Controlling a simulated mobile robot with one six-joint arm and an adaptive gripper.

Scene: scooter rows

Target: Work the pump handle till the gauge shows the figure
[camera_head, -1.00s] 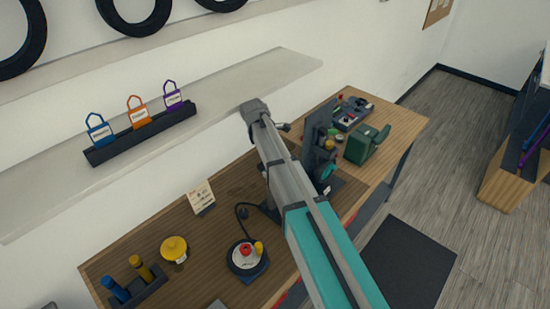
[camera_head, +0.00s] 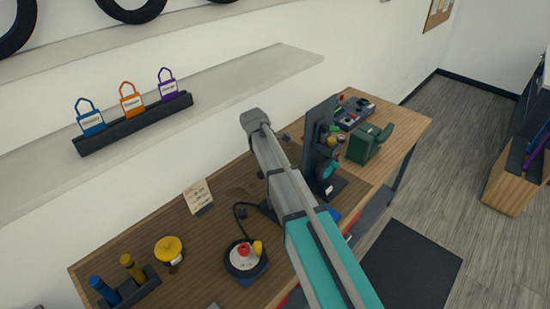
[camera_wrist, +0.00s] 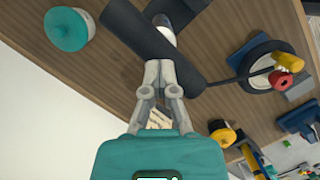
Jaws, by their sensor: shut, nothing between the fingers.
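A thick dark bar (camera_wrist: 150,45), which looks like the pump handle, crosses the top of the wrist view above a pale shaft (camera_wrist: 163,30). My gripper (camera_wrist: 160,68) is shut and empty. Its fingertips are at the bar's near side and appear to meet it; I cannot tell whether they touch. A round, pale-faced unit on a blue base, seemingly the gauge (camera_head: 239,262), has a red and a yellow part on top and a black hose (camera_head: 238,213). It also shows in the wrist view (camera_wrist: 262,78). Its reading is illegible. My arm hides the handle and gripper in the head view.
A card with writing (camera_head: 197,194) stands behind the gauge. A yellow-topped pot (camera_head: 168,248) and a rack of blue and yellow handles (camera_head: 135,289) are left. A dark upright stand (camera_head: 318,150) and a green box (camera_head: 364,146) are right.

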